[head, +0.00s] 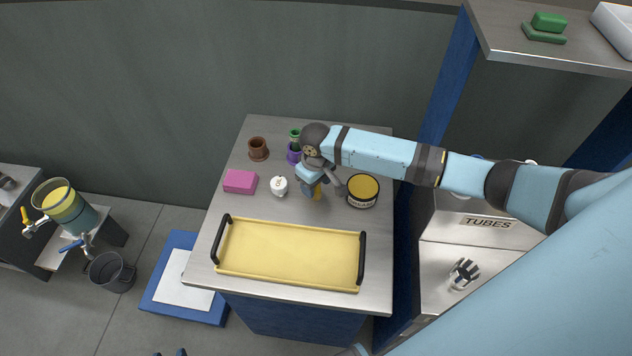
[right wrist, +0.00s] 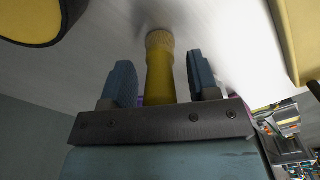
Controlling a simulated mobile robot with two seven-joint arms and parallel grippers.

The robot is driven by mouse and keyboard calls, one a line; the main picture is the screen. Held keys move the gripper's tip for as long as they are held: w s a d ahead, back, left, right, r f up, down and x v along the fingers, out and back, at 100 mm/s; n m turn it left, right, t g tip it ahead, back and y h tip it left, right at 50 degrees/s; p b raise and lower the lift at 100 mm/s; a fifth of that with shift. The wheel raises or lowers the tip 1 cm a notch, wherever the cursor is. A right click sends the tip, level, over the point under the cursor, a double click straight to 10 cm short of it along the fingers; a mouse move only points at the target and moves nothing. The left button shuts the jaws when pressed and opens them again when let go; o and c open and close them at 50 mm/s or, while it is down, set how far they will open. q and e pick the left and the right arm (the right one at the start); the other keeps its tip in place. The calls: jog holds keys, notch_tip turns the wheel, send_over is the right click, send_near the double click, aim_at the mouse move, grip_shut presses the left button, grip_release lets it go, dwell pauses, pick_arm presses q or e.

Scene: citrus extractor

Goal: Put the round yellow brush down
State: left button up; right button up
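The round yellow brush (head: 317,191) is at the middle of the steel-topped table, mostly hidden under my right gripper (head: 312,186) in the head view. In the right wrist view the brush (right wrist: 160,70) has a slim yellow handle and a round textured end at the steel surface. It lies between the two blue fingers of my right gripper (right wrist: 162,83), with a visible gap on each side, so the gripper is open around it. Only the two fingertips of my left gripper (head: 169,353) show at the bottom edge of the head view, apart with nothing seen between them.
A yellow tray (head: 290,252) with black handles fills the table's front. A round black-and-yellow tin (head: 363,190) stands right of the gripper. A white item (head: 279,186), pink block (head: 240,182), brown cup (head: 258,149) and purple holder (head: 293,154) stand left and behind.

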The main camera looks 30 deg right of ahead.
jog(key=shift+r, duration=0.15)
notch_tip(320, 180, up, 12)
jog(key=shift+r, duration=0.1)
dwell(0.4)
dwell(0.5)
